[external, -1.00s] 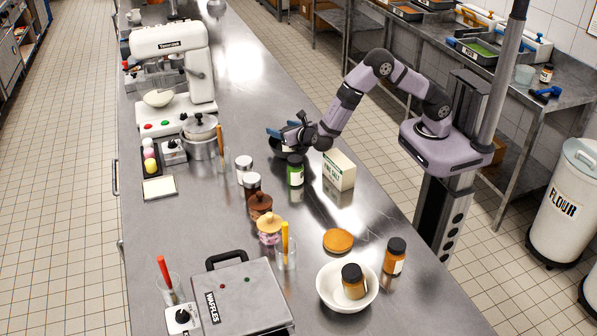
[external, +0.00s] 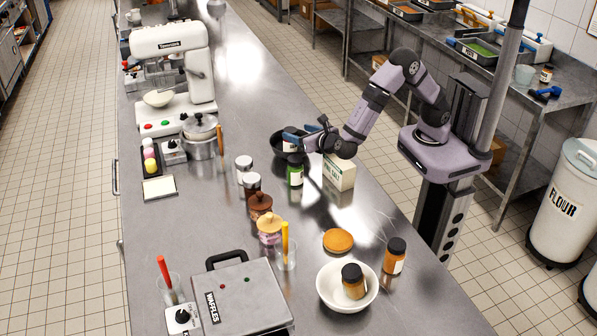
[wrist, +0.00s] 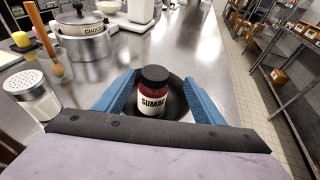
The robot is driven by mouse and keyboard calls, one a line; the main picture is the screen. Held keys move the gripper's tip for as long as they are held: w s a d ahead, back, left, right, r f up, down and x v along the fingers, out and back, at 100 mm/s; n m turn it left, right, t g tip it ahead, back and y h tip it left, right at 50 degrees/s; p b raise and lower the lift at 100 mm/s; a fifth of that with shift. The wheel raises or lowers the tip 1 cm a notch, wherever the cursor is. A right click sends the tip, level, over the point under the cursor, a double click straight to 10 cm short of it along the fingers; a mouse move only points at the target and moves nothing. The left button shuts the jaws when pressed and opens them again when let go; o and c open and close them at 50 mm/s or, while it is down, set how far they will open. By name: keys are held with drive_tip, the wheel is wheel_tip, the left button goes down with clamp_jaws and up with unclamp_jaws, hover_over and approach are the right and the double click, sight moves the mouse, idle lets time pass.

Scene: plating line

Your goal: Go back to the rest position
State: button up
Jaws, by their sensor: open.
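My gripper (external: 290,139) is open above the steel counter, near a dark bowl (external: 278,140) that is partly hidden behind it. In the wrist view the two blue fingers (wrist: 154,98) stand apart, with a jar labelled SUMAC (wrist: 153,92) in the view between them. The jar has a black lid and dark red contents. It stands in the dark bowl, which also shows in the wrist view (wrist: 180,84). The fingers appear apart from the jar. In the external view the jar is hidden by my gripper.
Just below my gripper stand a green jar (external: 295,175) and a salt box (external: 339,172). Shakers (external: 243,165) stand to the left. A white bowl (external: 330,298) holding an orange-brown jar (external: 353,285) is at the front. The counter beyond the dark bowl is clear.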

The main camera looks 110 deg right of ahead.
drive_tip(key=shift+w+r, duration=0.1)
drive_tip(key=shift+r, duration=0.1)
drive_tip(key=s+a+r+m+g+y+p, duration=0.1)
drive_tip(key=s+a+r+m+y+p, duration=0.3)
drive_tip(key=s+a+m+y+p, duration=0.3)
drive_tip(key=s+a+r+m+g+y+p, duration=0.2)
drive_tip(key=s+a+r+m+y+p, duration=0.2)
drive_tip(key=s+m, duration=0.9)
drive_tip(key=s+a+y+p, duration=0.2)
drive_tip(key=a+y+p, duration=0.1)
drive_tip(key=a+p, duration=0.1)
drive_tip(key=shift+s+r+m+g+p, duration=0.3)
drive_tip(key=shift+s+m+p, duration=0.1)
drive_tip(key=shift+p, duration=0.35)
